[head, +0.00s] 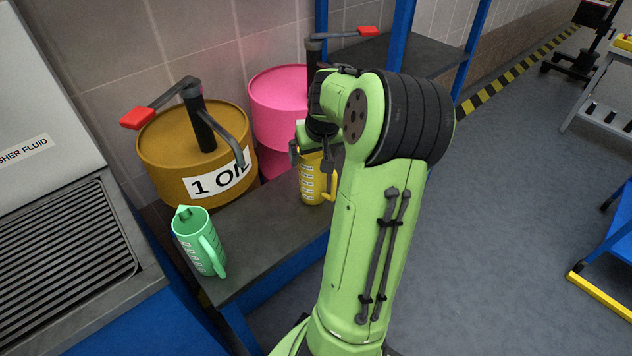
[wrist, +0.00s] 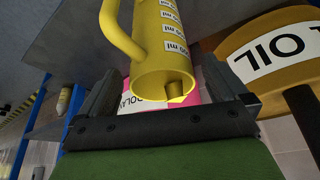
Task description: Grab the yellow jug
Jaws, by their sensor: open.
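The yellow jug (head: 314,186) stands upright on the dark shelf (head: 262,230), in front of the pink drum, partly hidden by my arm in the head view. In the wrist view, which looks upside down, the jug (wrist: 164,48) shows its round rim, spout, side handle and white measure labels. My gripper (head: 312,158) is at the jug's upper part. In the wrist view my gripper (wrist: 165,85) is open, with one dark finger on each side of the jug's rim. Whether a finger touches the jug I cannot tell.
A green jug (head: 200,242) stands at the shelf's front left. A brown oil drum (head: 185,160) with a red-handled pump is behind it. A pink drum (head: 275,105) stands close behind the yellow jug. Blue posts (head: 398,35) rise at the back. Open floor lies right.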

